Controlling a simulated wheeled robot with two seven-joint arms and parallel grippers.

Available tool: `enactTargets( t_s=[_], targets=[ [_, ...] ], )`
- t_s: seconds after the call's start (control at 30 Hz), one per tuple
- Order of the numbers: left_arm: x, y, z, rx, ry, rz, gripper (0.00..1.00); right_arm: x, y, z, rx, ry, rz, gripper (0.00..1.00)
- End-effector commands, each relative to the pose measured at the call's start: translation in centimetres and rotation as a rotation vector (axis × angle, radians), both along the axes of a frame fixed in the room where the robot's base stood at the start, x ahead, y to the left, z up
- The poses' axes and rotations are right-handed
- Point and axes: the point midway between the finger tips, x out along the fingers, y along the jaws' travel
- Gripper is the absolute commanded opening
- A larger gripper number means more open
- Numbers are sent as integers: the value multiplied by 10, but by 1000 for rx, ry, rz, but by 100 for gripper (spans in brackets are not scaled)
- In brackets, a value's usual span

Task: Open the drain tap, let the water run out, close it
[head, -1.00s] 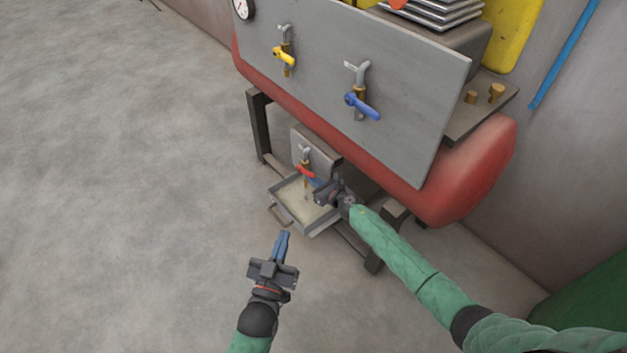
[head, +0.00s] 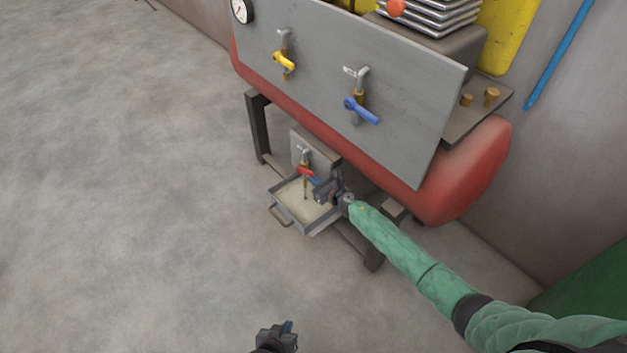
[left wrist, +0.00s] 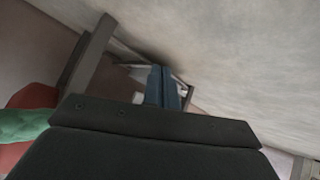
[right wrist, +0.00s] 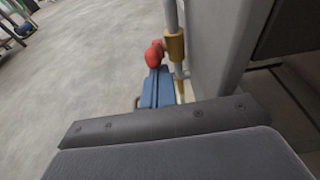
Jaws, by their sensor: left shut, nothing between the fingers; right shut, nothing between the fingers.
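The drain tap (head: 304,156) has a red handle (head: 306,171) and sits low on a small grey plate under the red tank. Its handle lies across the pipe in the head view. A thin brownish line runs down below it; I cannot tell spout from water. My right gripper (head: 318,182) is shut, with its blue fingers close to the handle. In the right wrist view the fingertips (right wrist: 158,72) are just below the red handle (right wrist: 154,54); contact is unclear. My left gripper (head: 288,327) is shut and empty at the bottom edge, far from the tap.
A grey tray (head: 285,213) with pale, murky contents stands under the tap. Above are a yellow-handled tap (head: 284,61) and a blue-handled tap (head: 362,108) on a grey panel (head: 410,120). Dark frame legs (head: 259,125) stand nearby. The floor to the left is clear.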

Motion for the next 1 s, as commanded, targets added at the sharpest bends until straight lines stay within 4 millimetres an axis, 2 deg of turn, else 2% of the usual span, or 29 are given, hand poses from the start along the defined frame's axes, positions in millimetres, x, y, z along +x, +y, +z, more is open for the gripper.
enactTargets(
  t_s=[0.03, 0.2, 1.0],
  targets=[
    [-10, 2, -9, 7, 38, -4, 0, 0, 0, 2, 1, 1, 0, 0],
    [-28, 4, -23, 20, 106, -10, 0, 0, -1, 3, 3, 1, -1, 0],
    [-27, 3, -7, 17, 99, -13, 0, 2, -6, 12, 1, 0, 0, 0]
  ],
)
